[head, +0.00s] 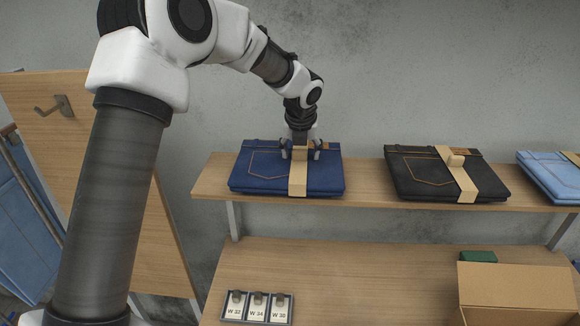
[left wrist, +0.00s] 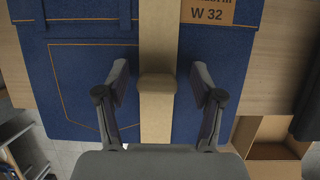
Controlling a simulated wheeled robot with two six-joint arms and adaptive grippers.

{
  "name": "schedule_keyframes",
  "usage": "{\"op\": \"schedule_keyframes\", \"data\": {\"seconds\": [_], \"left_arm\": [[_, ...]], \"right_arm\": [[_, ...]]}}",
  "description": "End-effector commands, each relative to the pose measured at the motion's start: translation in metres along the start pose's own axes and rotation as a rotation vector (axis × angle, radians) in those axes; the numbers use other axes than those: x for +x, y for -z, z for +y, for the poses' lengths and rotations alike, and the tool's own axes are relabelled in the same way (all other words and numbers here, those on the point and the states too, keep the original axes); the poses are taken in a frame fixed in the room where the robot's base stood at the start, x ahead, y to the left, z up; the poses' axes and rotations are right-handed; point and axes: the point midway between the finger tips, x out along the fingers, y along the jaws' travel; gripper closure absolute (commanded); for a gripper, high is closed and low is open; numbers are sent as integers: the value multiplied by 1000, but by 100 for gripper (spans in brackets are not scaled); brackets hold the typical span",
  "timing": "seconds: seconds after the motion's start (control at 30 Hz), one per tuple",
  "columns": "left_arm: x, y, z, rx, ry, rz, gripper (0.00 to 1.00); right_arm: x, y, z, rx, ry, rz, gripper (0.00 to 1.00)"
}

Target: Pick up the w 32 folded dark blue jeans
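The folded dark blue jeans (head: 262,172) lie on the upper shelf at its left end, with a tan band (head: 298,180) around them. In the left wrist view the jeans (left wrist: 80,70) carry a brown patch (left wrist: 208,12) reading W 32, and the band (left wrist: 156,45) has a raised tan grip block (left wrist: 156,84). My left gripper (head: 300,153) is over the jeans from above. In the left wrist view its fingers (left wrist: 157,82) stand apart on either side of the block, with gaps on both sides. My right gripper is not in view.
Black folded jeans (head: 420,175) with a tan band lie further right on the upper shelf (head: 365,192), and light blue jeans (head: 550,175) at its right end. Below are W 32, W 34 and W 38 tags (head: 257,307), an open cardboard box (head: 515,285) and a green item (head: 478,257).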

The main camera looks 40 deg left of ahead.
Motion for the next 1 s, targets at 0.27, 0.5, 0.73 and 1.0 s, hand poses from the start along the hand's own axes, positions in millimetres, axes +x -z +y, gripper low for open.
{"op": "schedule_keyframes", "data": {"seconds": [0.27,0.5,0.73,1.0], "left_arm": [[-2,-1,0,0,1,-3,100],[-2,-1,0,0,1,-2,100],[-14,-6,0,-1,2,-5,100],[-40,5,0,2,2,-3,100]], "right_arm": [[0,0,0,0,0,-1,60],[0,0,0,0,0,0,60],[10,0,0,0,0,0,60],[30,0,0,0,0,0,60]]}}
